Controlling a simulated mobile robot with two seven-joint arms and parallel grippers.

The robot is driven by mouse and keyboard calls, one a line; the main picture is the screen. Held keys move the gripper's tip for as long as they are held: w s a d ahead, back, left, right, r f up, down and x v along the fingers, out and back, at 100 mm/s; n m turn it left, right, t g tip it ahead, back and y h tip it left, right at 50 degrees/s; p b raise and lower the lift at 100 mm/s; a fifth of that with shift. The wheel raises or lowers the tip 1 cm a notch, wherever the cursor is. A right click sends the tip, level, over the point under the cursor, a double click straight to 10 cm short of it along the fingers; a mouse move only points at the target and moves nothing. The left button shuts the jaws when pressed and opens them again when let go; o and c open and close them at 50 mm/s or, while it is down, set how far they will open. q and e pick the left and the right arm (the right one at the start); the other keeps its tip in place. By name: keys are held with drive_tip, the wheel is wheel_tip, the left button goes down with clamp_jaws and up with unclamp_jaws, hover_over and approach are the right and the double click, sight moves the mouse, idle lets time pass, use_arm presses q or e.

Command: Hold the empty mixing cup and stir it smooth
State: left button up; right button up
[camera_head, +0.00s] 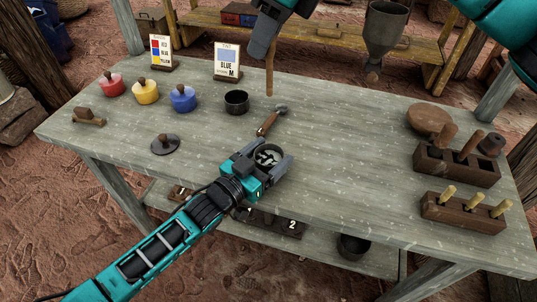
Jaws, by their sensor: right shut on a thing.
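The mixing cup (269,154) stands between the two fingers of my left gripper (266,163), near the middle of the table. It has a dark rim and a broken pale-and-dark pattern inside. The fingers lie on either side of the cup; I cannot tell whether they press on it. My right gripper (263,48) is at the top, shut on a thin wooden stick (270,77). The stick points down, behind and apart from the cup.
A dark bowl (237,102) and a wood-handled tool (268,123) lie behind the cup. Red (112,87), yellow (145,93) and blue (183,100) lidded pots stand left. A sign (227,64) reads BLUE M. Wooden blocks (456,164) stand right. The table's right-centre is clear.

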use_arm(q)
drive_tip(key=c, duration=0.8)
use_arm(e)
drive_tip(key=f, duration=0.6)
drive_tip(key=d+f, duration=0.1)
drive_tip(key=f, duration=0.2)
drive_tip(key=shift+s+d, duration=0.1)
drive_tip(key=shift+s, duration=0.1)
wheel_tip(320, 180, down, 11)
drive_tip(key=shift+r, duration=0.1)
idle(1.3)
